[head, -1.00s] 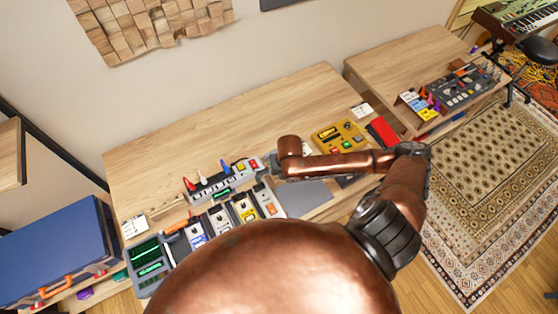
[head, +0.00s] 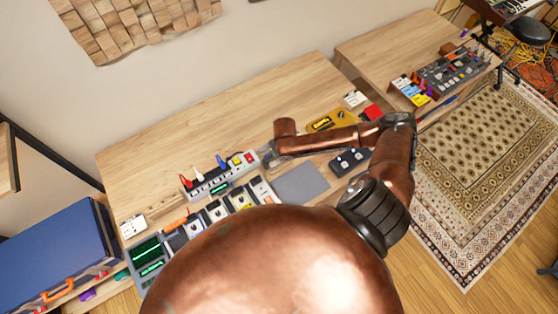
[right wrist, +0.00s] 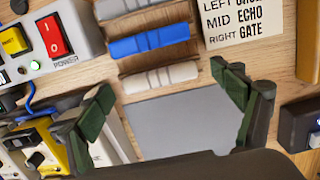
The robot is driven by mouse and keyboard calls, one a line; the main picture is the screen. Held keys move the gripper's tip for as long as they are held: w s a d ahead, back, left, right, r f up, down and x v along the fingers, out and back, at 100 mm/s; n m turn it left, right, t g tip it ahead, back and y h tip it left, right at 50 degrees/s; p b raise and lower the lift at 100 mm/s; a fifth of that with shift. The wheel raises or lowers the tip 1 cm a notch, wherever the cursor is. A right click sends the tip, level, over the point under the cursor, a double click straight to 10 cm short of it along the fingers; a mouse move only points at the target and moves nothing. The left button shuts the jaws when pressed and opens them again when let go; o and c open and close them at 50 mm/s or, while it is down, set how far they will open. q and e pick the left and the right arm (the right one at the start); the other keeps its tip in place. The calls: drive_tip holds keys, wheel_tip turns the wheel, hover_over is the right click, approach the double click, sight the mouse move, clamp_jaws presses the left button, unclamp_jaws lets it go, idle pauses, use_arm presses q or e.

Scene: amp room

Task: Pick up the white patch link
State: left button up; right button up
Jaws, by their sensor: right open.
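A white patch link (right wrist: 160,77) lies on the wooden table in the right wrist view, just beyond the grey mat (right wrist: 180,120). A blue link (right wrist: 150,40) lies behind it, and another pale link (right wrist: 122,8) is cut off at the top edge. My right gripper (right wrist: 170,98) is open and empty, its dark green-padded fingers apart on either side of the white link's near side. In the head view, my right gripper (head: 268,154) is near the power strip, partly hidden by my arm. The links cannot be made out there. My left gripper is not in view.
A power strip (head: 215,180) with red, white and blue plugs stands left of the gripper. Pedals (head: 242,201) line the table's front. A black pedal (head: 349,161) and a yellow box (head: 335,119) are to the right. A printed card (right wrist: 245,22) lies beside the links.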

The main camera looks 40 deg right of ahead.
drive_tip(key=c, duration=1.2)
drive_tip(key=shift+c, duration=0.3)
